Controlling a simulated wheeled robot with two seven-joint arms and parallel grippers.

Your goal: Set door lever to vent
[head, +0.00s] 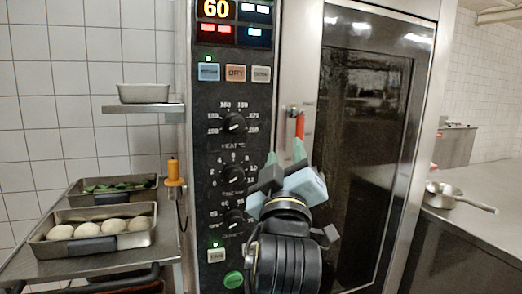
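The oven door lever (299,125) is a red-orange handle on a metal pivot at the left edge of the door. It hangs roughly straight down from the pivot. The oven door (365,130) has a dark glass pane and looks shut. My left gripper (287,157) is just below the lever, in front of the door's left edge. Its two green fingertips show apart, with nothing seen between them. One tip overlaps or nearly meets the lever's lower end in the picture; I cannot tell whether they touch. My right gripper is not in view.
The black control panel (233,95) with knobs and lit buttons stands left of the lever. A pan (440,196) sits on the right counter.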

